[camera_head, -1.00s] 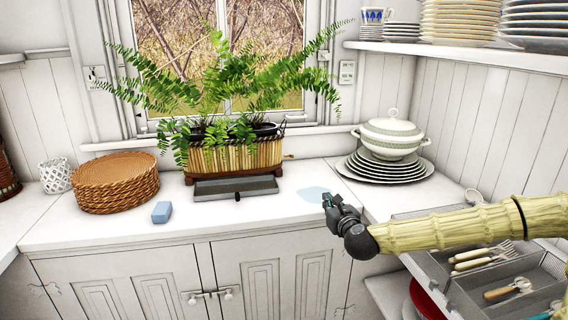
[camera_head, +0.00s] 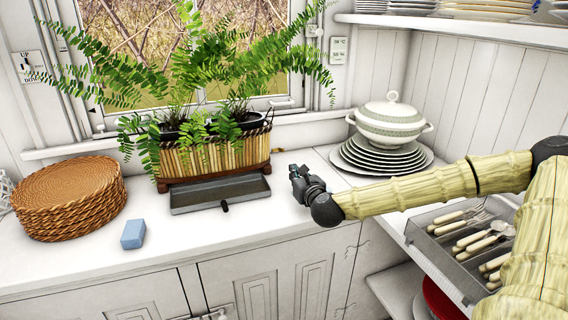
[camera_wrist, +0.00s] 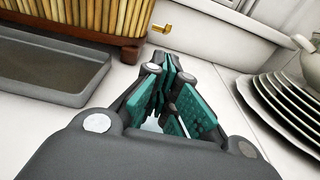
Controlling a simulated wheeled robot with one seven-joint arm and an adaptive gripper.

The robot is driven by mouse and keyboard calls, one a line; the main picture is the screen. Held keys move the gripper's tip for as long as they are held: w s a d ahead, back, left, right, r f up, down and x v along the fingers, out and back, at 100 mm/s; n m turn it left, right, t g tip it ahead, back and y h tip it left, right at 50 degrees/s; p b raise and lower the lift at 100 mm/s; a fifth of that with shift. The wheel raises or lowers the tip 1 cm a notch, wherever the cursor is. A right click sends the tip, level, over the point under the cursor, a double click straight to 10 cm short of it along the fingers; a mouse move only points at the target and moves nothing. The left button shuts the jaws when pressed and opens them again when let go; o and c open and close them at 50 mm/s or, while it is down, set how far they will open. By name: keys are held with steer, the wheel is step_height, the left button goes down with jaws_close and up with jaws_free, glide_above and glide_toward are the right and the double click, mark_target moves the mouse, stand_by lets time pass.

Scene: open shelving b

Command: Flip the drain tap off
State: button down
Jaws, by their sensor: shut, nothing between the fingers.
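The drain tap (camera_wrist: 161,29) is a small brass fitting low at the right end of the planter. It shows near the top middle of the wrist view, and is tiny in the head view (camera_head: 278,150). The slatted bamboo planter (camera_head: 215,158) holds green ferns. My gripper (camera_head: 295,170) is over the counter, in front and to the right of the planter. In the wrist view its teal-padded fingers (camera_wrist: 168,65) are shut with nothing between them. They point toward the tap with a gap left, touching nothing that I can see. The lever's exact angle is too small to judge.
A grey drip tray (camera_head: 221,193) lies before the planter. A stack of plates with a tureen (camera_head: 390,120) stands to the right. A blue sponge (camera_head: 133,234) and woven mats (camera_head: 68,197) are to the left. An open cutlery drawer (camera_head: 440,255) is below my arm.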

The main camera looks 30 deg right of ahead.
steer(key=shift+w, duration=0.1)
glide_toward(277, 150)
steer(key=shift+w+d+f, duration=0.3)
steer(key=shift+w+f, duration=0.25)
steer(key=shift+w, duration=0.1)
steer(key=shift+w+d+f, duration=0.35)
steer(key=shift+w+f, duration=0.2)
steer(key=shift+w, duration=0.1)
steer(key=shift+w+d+f, duration=0.3)
steer(key=shift+w+f, duration=0.25)
steer(key=shift+w, duration=0.1)
